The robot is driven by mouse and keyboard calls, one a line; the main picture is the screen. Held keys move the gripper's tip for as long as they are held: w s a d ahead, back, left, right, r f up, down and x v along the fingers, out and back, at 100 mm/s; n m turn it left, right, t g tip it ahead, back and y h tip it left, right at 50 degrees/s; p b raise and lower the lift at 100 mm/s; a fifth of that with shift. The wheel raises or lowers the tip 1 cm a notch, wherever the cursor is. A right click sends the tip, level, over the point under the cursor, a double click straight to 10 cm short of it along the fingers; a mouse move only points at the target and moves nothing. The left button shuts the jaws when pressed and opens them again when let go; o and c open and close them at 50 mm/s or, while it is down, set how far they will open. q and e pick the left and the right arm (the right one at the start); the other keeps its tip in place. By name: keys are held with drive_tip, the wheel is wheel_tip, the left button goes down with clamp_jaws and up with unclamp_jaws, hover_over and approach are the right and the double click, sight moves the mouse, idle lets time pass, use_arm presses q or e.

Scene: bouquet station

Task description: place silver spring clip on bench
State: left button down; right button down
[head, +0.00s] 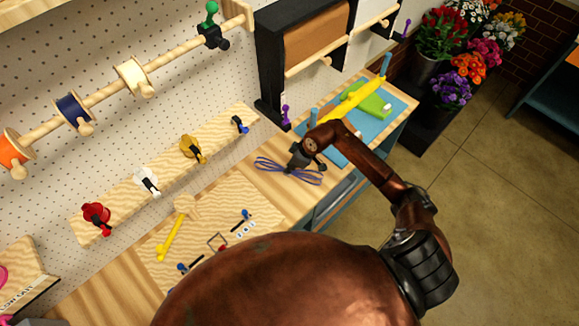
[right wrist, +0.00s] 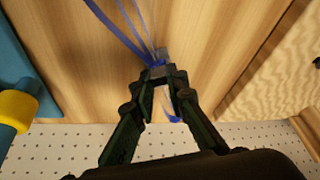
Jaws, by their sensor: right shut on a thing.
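My right gripper (head: 298,165) is low over the wooden bench (head: 262,180), its fingers pointing down. In the right wrist view the gripper (right wrist: 158,75) is shut on a small grey piece that looks like the silver spring clip (right wrist: 161,55). Blue ribbon loops (right wrist: 122,25) fan out from the clip, and a short blue end shows between the fingers. In the head view the ribbon loops (head: 272,168) spread on both sides of the gripper. The fingers hide much of the clip; I cannot tell whether it touches the bench. My left gripper is out of view.
A blue mat (head: 397,105) with yellow and green tools lies right of the gripper. A pale work board (head: 205,240) with small items lies to the left. A rail (head: 125,200) with coloured holders stands along the pegboard. Flower buckets stand beyond the bench.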

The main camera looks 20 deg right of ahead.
drive_tip(key=c, duration=1.9)
unclamp_jaws()
drive_tip(key=shift+f, duration=0.1)
drive_tip(key=b+v, duration=0.1)
drive_tip(key=v, duration=1.1)
drive_tip(key=shift+r, duration=0.2)
drive_tip(key=shift+a+f, duration=0.1)
drive_tip(key=shift+a, duration=0.05)
